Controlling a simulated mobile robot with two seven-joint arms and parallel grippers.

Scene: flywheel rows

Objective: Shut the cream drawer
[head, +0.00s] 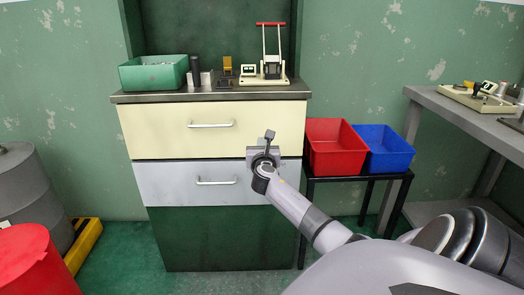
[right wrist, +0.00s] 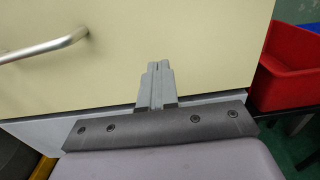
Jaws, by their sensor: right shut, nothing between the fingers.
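The cream drawer (head: 160,128) is the top drawer of a cabinet, under a dark worktop, with a silver bar handle (head: 211,125). Its front looks nearly flush with the grey drawer (head: 175,190) below; any small gap is hard to judge. My right gripper (head: 269,136) is shut and empty, in front of the lower right part of the cream front. In the right wrist view its fingertips (right wrist: 157,66) point at the cream front (right wrist: 200,45), right of the handle (right wrist: 45,47). I cannot tell whether they touch it. My left gripper is not in view.
A green bin (head: 153,76) and a cream hand press (head: 265,81) stand on the worktop (head: 210,94). A red bin (head: 336,150) and a blue bin (head: 386,150) sit on a low black stand just right of the cabinet.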

